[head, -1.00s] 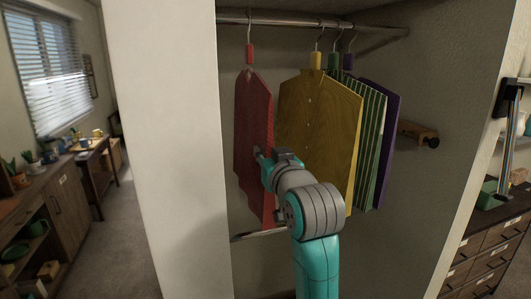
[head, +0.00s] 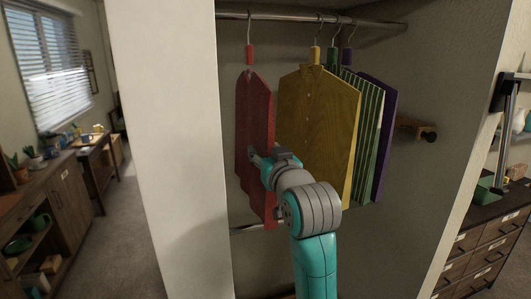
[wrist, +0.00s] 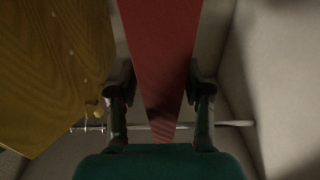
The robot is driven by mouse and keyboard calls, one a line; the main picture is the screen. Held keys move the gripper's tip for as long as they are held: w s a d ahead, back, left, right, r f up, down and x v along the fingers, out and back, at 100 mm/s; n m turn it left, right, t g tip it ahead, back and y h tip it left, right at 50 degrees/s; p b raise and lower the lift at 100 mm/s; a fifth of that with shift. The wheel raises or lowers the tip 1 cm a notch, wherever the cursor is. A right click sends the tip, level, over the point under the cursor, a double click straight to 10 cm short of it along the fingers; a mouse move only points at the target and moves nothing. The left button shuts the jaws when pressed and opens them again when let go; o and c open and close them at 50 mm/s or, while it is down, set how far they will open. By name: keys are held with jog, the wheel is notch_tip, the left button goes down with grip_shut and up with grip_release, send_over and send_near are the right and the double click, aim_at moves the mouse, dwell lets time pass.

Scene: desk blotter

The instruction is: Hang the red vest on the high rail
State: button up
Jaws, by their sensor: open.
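The red vest (head: 256,125) hangs from a hanger with a red block on the high rail (head: 300,22), at its left end. My gripper (wrist: 160,105) is open, with one finger on each side of the vest and gaps beside the cloth. In the head view my gripper (head: 262,158) is in front of the vest's lower half and partly covers it.
A yellow shirt (head: 318,120) hangs just right of the red vest, close to my arm. A green striped garment (head: 367,135) and a purple one (head: 383,120) hang behind it. A lower rail (head: 250,227) runs beneath. The closet's white side wall (head: 160,150) stands at left.

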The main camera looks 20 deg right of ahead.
jog(key=s, duration=1.2)
jog(key=s+f+g, duration=0.1)
jog(key=s+f, duration=0.3)
jog(key=f, duration=0.7)
jog(key=s+f, duration=0.5)
jog(key=f, duration=0.5)
jog(key=s+f+g, duration=0.1)
jog(key=s+f, duration=0.3)
jog(key=f, duration=0.7)
jog(key=s+f, duration=0.4)
jog(key=s, duration=1)
jog(key=s+f+g, duration=0.1)
jog(key=s+f, duration=0.3)
jog(key=s, duration=1.1)
jog(key=shift+s, duration=0.1)
jog(key=shift+c, duration=0.3)
